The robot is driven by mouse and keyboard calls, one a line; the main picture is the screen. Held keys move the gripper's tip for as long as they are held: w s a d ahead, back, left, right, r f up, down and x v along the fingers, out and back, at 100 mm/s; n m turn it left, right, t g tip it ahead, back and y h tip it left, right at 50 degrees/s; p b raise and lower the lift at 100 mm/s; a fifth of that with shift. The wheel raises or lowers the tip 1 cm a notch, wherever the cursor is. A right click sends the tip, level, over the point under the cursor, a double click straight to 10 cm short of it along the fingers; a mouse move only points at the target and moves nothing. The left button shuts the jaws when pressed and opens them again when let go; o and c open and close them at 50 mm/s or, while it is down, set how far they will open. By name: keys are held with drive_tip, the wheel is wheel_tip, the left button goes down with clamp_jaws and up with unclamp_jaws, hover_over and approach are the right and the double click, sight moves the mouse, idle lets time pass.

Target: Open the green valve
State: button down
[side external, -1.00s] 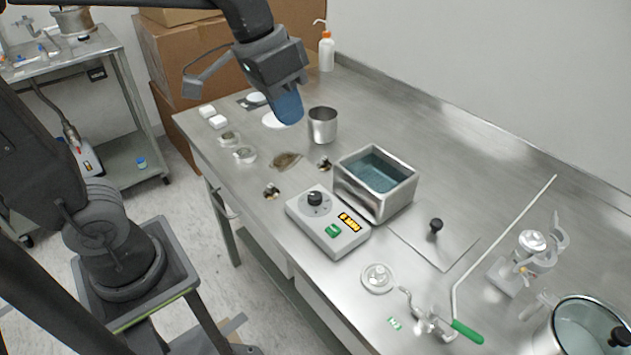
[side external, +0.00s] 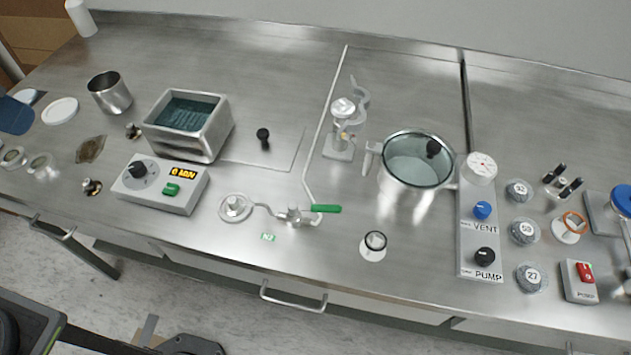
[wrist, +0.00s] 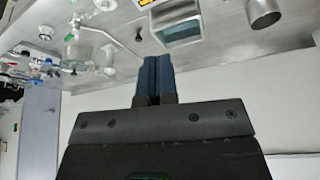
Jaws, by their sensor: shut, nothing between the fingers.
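The green valve is a small metal valve body (side external: 294,214) with a green lever handle (side external: 326,208) pointing right, low above the front middle of the steel bench. A thin tube runs from it toward the back of the bench, and a short hose links it to a round clear fitting (side external: 236,207) on its left. A green N2 label (side external: 268,237) lies in front of it. My gripper's blue fingers (wrist: 152,76) are together and empty in the wrist view. In the side view, part of my gripper (side external: 15,114) shows at the left edge, far from the valve.
A water bath (side external: 187,125) and a control box (side external: 160,187) stand left of the valve. A lidded glass pot (side external: 416,162), a clamp stand (side external: 341,145) and a VENT/PUMP panel (side external: 481,225) are on the right. A metal beaker (side external: 110,92) stands near my gripper.

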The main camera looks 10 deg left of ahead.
drive_tip(key=w+d+r+m+g+h, duration=0.1)
drive_tip(key=w+d+r+m+g, duration=0.1)
drive_tip(key=w+d+m, duration=0.5)
drive_tip(key=m+g+h, duration=0.2)
drive_tip(key=m+g, duration=0.2)
drive_tip(key=m, duration=0.3)
hover_over(315, 209)
drive_tip(key=w+a, duration=0.3)
drive_tip(key=w, duration=0.3)
wheel_tip(315, 209, down, 11)
drive_tip(key=x, duration=0.4)
drive_tip(key=s+x, duration=0.1)
drive_tip(key=x, duration=0.6)
drive_tip(key=shift+s+f, duration=0.25)
drive_tip(key=shift+s, duration=0.2)
drive_tip(key=shift+s+f, duration=0.4)
drive_tip(key=shift+f, duration=0.15)
